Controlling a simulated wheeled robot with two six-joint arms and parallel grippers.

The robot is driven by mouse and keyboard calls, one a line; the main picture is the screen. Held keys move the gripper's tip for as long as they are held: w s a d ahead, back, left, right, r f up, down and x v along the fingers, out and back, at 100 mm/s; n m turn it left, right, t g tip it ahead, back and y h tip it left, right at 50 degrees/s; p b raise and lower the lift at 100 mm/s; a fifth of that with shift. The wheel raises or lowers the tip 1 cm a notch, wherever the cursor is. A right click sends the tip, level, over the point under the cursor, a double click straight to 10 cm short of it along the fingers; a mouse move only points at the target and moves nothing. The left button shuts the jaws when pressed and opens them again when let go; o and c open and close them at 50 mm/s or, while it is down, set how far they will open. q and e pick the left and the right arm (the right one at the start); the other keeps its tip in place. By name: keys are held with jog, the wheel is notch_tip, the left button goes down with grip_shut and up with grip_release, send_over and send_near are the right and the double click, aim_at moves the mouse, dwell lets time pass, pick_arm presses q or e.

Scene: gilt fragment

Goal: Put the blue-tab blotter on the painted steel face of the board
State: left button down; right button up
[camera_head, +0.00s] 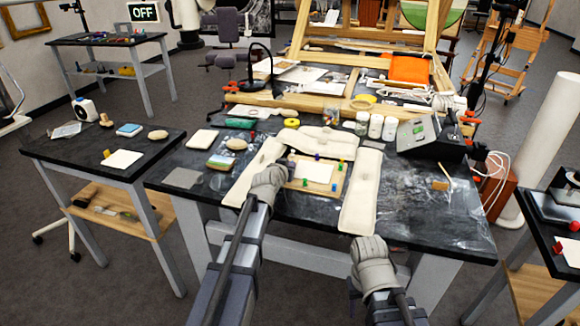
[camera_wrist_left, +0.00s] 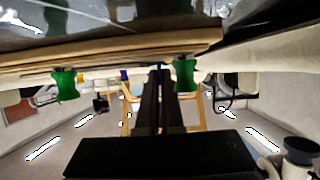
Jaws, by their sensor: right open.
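A tan board (camera_head: 328,190) with coloured pegs lies on the middle table between pale padded strips. A white sheet (camera_head: 316,172) lies on it, with a small blue spot (camera_head: 292,166) to its left. I cannot tell whether that spot is the blotter's tab. My left gripper (camera_head: 281,174) is at the board's left edge. In the left wrist view its dark fingers (camera_wrist_left: 165,72) are close together near the board's edge (camera_wrist_left: 110,48), between two green pegs. Whether they hold anything is unclear. My right gripper (camera_head: 368,243) is open at the table's front edge.
Pale padded strips (camera_head: 361,190) flank the board. A small stack (camera_head: 221,161) and a white pad (camera_head: 201,139) lie to its left. Jars (camera_head: 375,126) and a grey device (camera_head: 420,133) stand behind. The front right of the table is mostly clear.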

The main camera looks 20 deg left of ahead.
pick_arm(q)
jog(key=c, duration=1)
grip_release()
jog(key=p+v, duration=0.3)
jog(key=v, duration=0.4)
jog(key=shift+r, duration=0.15)
jog(key=shift+s, duration=0.35)
